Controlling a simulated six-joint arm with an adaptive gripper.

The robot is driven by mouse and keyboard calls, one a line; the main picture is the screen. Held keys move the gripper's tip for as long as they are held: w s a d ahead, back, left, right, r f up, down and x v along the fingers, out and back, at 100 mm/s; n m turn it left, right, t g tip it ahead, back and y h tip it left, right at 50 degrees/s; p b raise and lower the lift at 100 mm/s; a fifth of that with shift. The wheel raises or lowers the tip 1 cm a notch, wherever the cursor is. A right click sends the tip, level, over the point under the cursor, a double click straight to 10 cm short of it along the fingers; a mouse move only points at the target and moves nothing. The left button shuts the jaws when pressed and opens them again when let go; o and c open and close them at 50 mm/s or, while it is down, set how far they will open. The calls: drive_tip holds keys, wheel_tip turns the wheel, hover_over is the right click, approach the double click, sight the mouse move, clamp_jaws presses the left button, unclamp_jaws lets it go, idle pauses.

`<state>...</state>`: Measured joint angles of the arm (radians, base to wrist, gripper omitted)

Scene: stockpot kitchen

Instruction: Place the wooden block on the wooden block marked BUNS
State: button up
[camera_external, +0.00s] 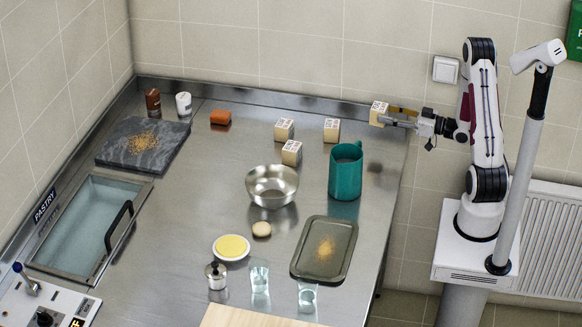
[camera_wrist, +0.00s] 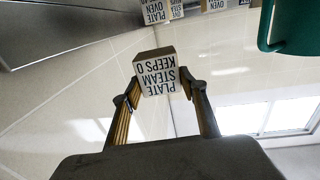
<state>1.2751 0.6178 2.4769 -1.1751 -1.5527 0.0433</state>
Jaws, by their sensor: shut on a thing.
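My gripper (camera_external: 388,117) is shut on a wooden block (camera_external: 378,112) at the right end of the counter, near the back wall, held up in the air. In the wrist view the held block (camera_wrist: 156,73) sits between both fingertips; its face reads PLATE, STEAM, KEEPS, upside down. Three similar blocks stand on the counter left of my gripper: a left one (camera_external: 284,130), a right one (camera_external: 331,130) and a front one (camera_external: 291,153). The wrist view shows similar blocks (camera_wrist: 154,13) at the top edge, some reading PLATE and OVEN. I cannot read BUNS on any.
A teal jug (camera_external: 345,172) stands close to the blocks, between them and my arm's side. A steel bowl (camera_external: 271,187) is in front of the front block. A dark tray (camera_external: 325,249) lies nearer the front. An orange-red object (camera_external: 221,117) lies farther left, with bare counter between.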

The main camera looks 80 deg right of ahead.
wheel_tip(320, 180, up, 5)
drive_tip(key=n+g+y, duration=0.5)
drive_tip(key=n+y, duration=0.5)
drive_tip(key=y, duration=0.4)
hover_over(292, 154)
drive_tip(key=s+d, duration=0.3)
drive_tip(key=d, duration=0.2)
drive_tip(key=shift+w+d+r+y, duration=0.35)
drive_tip(key=shift+w+r, duration=0.3)
drive_tip(key=shift+r, duration=0.15)
drive_tip(key=shift+f, duration=0.1)
drive_tip(key=shift+f, duration=3.05)
drive_tip(key=shift+f, duration=0.1)
drive_tip(key=shift+f, duration=1.75)
